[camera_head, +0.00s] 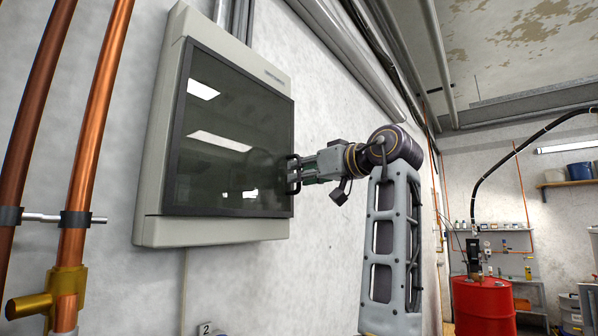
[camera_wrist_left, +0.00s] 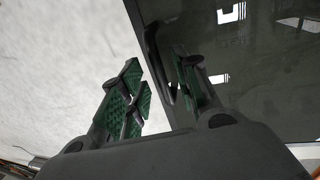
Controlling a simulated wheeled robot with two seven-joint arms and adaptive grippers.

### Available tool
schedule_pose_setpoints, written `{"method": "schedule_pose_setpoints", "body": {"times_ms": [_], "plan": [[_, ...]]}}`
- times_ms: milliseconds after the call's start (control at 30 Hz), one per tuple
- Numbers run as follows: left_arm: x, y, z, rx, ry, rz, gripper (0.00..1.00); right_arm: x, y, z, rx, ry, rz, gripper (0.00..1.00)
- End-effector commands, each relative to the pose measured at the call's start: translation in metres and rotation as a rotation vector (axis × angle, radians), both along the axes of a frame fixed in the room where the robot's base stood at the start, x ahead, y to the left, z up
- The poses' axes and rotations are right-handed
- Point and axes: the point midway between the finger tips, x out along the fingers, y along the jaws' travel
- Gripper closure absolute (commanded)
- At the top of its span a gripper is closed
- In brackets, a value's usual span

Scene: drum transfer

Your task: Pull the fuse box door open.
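The fuse box (camera_head: 265,70) is a pale grey wall cabinet left of centre in the head view. Its dark glossy door (camera_head: 225,135) looks shut, and it also fills the right of the left wrist view (camera_wrist_left: 265,75). A black bar handle (camera_wrist_left: 155,55) stands out at the door's edge. My left gripper (camera_head: 302,170) is at the door's right edge, at the handle. In the wrist view its green-padded fingers (camera_wrist_left: 158,80) are apart, one on each side of the handle, with a visible gap on the left finger's side. My right gripper is out of view.
Copper pipes (camera_head: 85,150) with a brass fitting (camera_head: 45,295) run up the wall at left. The white wall right of the box is bare near my arm. A red drum (camera_head: 484,305) and a shelf (camera_head: 570,184) are far right.

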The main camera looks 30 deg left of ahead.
Motion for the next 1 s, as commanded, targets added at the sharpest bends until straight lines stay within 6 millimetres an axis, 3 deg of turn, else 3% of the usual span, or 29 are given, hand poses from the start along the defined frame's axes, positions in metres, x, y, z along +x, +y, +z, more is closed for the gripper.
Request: {"method": "schedule_pose_setpoints", "body": {"times_ms": [200,567,800,1000], "plan": [[0.004,0.015,0.0,0.0,0.0,0.0,0.68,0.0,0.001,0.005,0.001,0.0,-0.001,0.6],[0.005,0.018,0.0,0.0,0.0,0.0,0.68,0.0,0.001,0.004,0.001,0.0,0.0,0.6],[0.005,0.017,0.0,0.0,0.0,0.0,0.98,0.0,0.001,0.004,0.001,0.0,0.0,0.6],[0.005,0.017,0.0,0.0,0.0,0.0,1.0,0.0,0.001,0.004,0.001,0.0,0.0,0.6]]}}
